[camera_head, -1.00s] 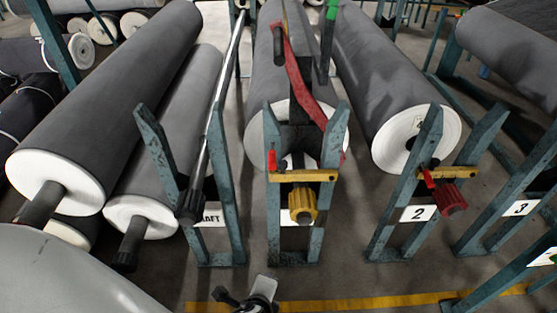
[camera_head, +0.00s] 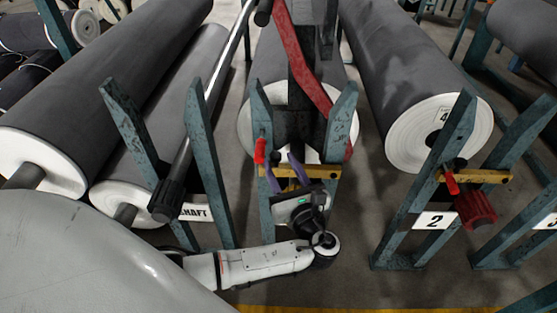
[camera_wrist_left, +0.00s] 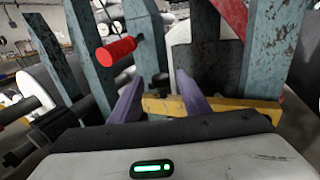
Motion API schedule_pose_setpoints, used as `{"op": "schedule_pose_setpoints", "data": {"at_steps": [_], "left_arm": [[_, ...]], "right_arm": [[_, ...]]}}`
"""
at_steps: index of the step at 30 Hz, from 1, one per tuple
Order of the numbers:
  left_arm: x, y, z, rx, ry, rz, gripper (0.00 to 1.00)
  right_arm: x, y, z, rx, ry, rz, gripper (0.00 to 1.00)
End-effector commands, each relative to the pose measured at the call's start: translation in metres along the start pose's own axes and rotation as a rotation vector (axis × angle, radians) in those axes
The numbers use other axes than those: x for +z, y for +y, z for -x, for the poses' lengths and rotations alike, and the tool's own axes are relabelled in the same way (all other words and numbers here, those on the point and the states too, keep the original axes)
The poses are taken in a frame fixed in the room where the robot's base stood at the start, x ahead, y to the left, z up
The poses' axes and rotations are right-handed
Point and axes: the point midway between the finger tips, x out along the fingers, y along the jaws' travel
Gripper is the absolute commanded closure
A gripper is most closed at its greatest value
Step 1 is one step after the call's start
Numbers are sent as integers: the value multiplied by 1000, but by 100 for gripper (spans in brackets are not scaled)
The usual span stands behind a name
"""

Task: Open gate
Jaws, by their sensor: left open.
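The gate is a yellow bar (camera_head: 290,170) across the front of the middle teal stand (camera_head: 262,215). A red handle (camera_head: 259,150) stands up at its left end. The left wrist view also shows the red handle (camera_wrist_left: 116,50) and the yellow bar (camera_wrist_left: 240,112). My left gripper (camera_head: 282,172) is at the middle stand, its two purple fingers spread and pointing towards the bar. In the left wrist view the open fingers (camera_wrist_left: 160,98) straddle a dark knob-like part on the bar; contact cannot be told. The red handle is left of the fingers. My right gripper is not in view.
Large grey rolls (camera_head: 100,80) lie to the left, and another (camera_head: 400,60) to the right. A metal shaft (camera_head: 215,85) rests in the left stand. The stand marked 2 (camera_head: 436,220) has its own yellow bar and red handle.

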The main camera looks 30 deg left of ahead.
Motion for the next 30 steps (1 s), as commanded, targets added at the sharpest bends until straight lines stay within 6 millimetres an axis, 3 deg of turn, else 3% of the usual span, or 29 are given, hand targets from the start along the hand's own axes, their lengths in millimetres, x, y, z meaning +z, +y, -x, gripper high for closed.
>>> {"op": "schedule_pose_setpoints", "data": {"at_steps": [6,15,23,30], "left_arm": [[0,0,-20,0,0,1,57],[0,0,-22,-1,1,1,57],[0,0,-22,-1,2,1,100],[2,0,-22,-1,-1,-7,100]], "right_arm": [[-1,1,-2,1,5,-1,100],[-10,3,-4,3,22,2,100],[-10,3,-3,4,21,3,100],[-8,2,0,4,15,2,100]]}}
